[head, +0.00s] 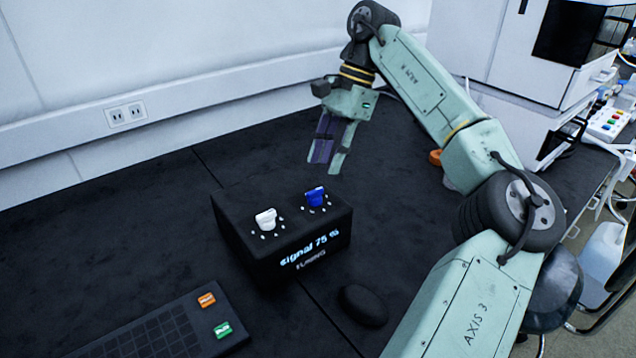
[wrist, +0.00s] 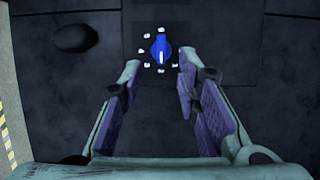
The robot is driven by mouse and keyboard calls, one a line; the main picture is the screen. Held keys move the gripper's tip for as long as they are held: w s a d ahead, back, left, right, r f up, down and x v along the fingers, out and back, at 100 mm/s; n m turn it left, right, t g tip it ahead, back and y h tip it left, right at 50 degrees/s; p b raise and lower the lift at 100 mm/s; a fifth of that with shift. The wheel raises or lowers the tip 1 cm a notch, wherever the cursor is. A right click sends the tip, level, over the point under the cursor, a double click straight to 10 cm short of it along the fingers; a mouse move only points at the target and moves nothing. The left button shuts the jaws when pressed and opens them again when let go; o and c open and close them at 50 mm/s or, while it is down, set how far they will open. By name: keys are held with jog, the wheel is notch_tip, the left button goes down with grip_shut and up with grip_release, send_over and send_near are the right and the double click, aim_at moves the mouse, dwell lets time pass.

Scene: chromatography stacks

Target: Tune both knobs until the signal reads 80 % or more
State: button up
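A black tuning box (head: 245,250) stands on the dark bench, and its front reads "signal 75 %" above the word "TUNING". A white knob (head: 265,219) is on the left of its top and a blue knob (head: 316,197) on the right, each ringed by white dots. My gripper (head: 326,160) is above and behind the box, fingers pointing down, apart from both knobs. In the wrist view the blue knob (wrist: 161,48) shows beyond the gap between the two open fingertips (wrist: 158,75), with nothing between the fingers. The white knob is not in that view.
A black rounded object (head: 363,306) lies in front of the box; it also shows in the wrist view (wrist: 74,38). A dark keypad (head: 150,335) with an orange button (head: 206,300) and a green button (head: 222,329) is at front left. White instruments (head: 520,60) stand at back right.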

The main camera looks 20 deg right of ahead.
aim_at(316, 190)
jog(key=x, duration=0.6)
jog(key=shift+p, duration=0.35)
jog(key=shift+c, duration=0.2)
grip_shut()
